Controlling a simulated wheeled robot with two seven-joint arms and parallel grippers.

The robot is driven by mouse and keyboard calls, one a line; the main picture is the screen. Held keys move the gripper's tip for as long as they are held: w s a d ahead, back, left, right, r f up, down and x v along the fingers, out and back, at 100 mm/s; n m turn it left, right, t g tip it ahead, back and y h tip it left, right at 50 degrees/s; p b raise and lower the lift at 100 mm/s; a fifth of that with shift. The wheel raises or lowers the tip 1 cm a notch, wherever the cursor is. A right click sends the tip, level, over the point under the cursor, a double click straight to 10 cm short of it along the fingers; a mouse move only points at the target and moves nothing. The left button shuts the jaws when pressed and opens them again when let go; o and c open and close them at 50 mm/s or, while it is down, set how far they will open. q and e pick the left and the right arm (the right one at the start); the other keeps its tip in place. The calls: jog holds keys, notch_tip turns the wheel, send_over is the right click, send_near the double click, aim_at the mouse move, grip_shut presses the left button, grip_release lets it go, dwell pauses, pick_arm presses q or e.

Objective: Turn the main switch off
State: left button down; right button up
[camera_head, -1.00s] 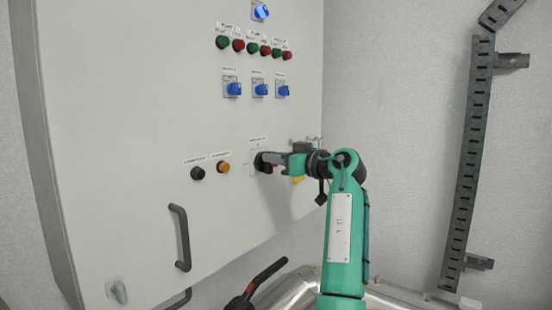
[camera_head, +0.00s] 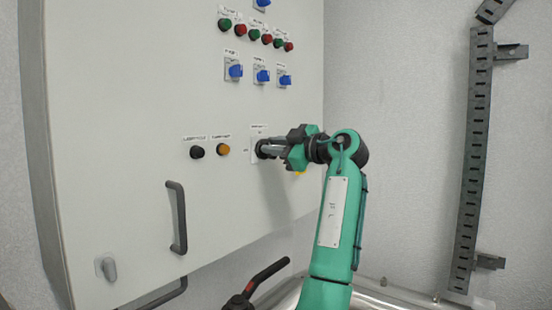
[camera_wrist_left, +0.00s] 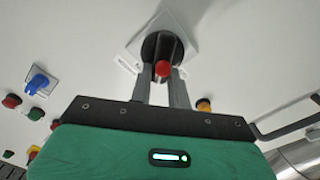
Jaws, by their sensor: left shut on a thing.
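The main switch (camera_head: 260,150) is a dark round knob on a pale square plate, low on the right part of the cabinet door. In the left wrist view, the switch (camera_wrist_left: 150,46) shows its black round base and a handle with a red end pointing toward the camera. My left gripper (camera_head: 270,149) is at the switch, with one finger on each side of the handle. In the left wrist view, the gripper (camera_wrist_left: 162,72) is shut on the handle. The fingers partly hide the switch in the head view. My right gripper is not in view.
A black button (camera_head: 197,152) and an orange button (camera_head: 223,149) sit left of the switch. Blue selectors (camera_head: 262,76) and red and green buttons (camera_head: 254,35) are above. A grey door handle (camera_head: 178,218) stands out below left. A perforated metal rail (camera_head: 473,160) runs along the right wall.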

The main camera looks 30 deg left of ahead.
pick_arm(q)
jog(key=shift+s+f+n+b, duration=0.1)
jog(key=shift+f+n+b, duration=0.15)
jog(key=shift+n+b, duration=1.05)
jog(key=shift+s+f+n+b, duration=0.2)
jog(key=shift+n+b, duration=0.2)
jog(key=shift+n, duration=1.75)
jog(key=shift+s+f+n+b, duration=0.1)
jog(key=shift+f+n+b, duration=0.15)
jog(key=shift+n+b, duration=1.05)
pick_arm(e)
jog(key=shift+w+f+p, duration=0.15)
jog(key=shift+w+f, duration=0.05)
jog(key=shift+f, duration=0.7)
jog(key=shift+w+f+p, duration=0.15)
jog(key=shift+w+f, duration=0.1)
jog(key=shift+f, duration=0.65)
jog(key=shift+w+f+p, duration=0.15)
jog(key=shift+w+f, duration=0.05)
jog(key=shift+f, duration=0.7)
pick_arm(q)
jog(key=shift+w+n, duration=0.1)
jog(key=shift+n, duration=0.25)
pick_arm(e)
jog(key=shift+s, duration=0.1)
pick_arm(q)
jog(key=c, duration=1.3)
grip_release()
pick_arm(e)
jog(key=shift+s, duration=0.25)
